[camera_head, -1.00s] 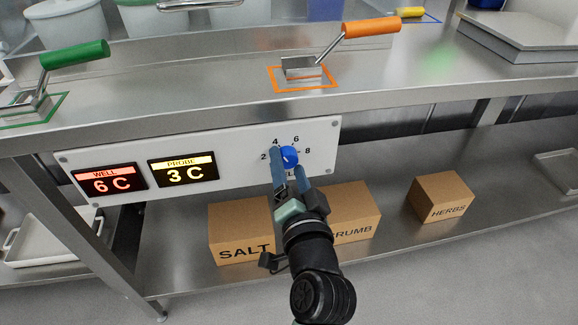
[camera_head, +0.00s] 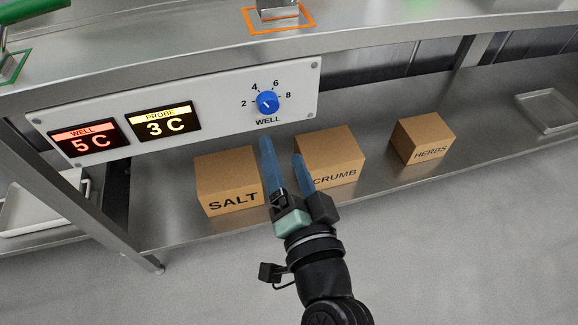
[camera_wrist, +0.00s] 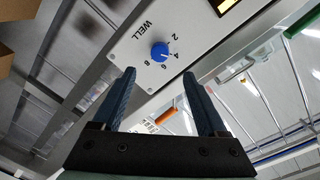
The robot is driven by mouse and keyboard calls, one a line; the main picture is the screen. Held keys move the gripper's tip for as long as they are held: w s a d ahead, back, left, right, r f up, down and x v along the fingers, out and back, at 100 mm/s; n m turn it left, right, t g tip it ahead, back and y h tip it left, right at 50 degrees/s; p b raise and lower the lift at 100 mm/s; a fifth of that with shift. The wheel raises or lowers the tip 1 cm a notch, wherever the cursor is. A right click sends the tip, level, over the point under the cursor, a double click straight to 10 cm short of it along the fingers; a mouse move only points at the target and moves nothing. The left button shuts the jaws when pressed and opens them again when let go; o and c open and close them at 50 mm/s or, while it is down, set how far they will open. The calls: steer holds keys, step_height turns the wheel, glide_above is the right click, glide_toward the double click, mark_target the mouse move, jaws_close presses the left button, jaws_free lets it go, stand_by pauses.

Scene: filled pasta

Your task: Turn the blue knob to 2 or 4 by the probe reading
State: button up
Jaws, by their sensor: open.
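The blue knob (camera_head: 267,103) sits on the white panel (camera_head: 222,98) among the marks 2, 4, 6 and 8, above the word WELL. Its small pale pointer mark appears turned up and left, towards 4. The knob also shows in the wrist view (camera_wrist: 160,50), beyond the fingers. The yellow probe display (camera_head: 164,122) reads 3 C. The red well display (camera_head: 89,142) reads 5 C. My gripper (camera_head: 281,147) is open and empty, its blue fingers apart, below the knob and clear of it.
On the lower shelf stand cardboard boxes marked SALT (camera_head: 228,180), CRUMB (camera_head: 330,157) and HERBS (camera_head: 422,139). The steel counter edge (camera_head: 385,35) runs above the panel. A shallow tray (camera_head: 548,111) lies at the far right. Floor in front is clear.

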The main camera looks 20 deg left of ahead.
steer(key=shift+v, duration=1.1)
steer(key=w+d+r+n+t+h, duration=0.2)
steer(key=w+r+t, duration=0.1)
steer(key=r, duration=0.7)
steer(key=w+d+r+n+t+h, duration=0.1)
steer(key=w+d+r+t, duration=0.15)
steer(key=r, duration=0.75)
steer(key=s+d+r+t+h, duration=0.2)
steer(key=s+r+t+h, duration=0.15)
steer(key=r, duration=0.75)
steer(key=s+d+r+t+h, duration=0.3)
steer(key=r+t, duration=0.1)
steer(key=r, duration=0.6)
step_height(320, 180, up, 33)
steer(key=p, duration=3.2)
steer(key=shift+p, duration=0.4)
steer(key=shift+s+a, duration=0.15)
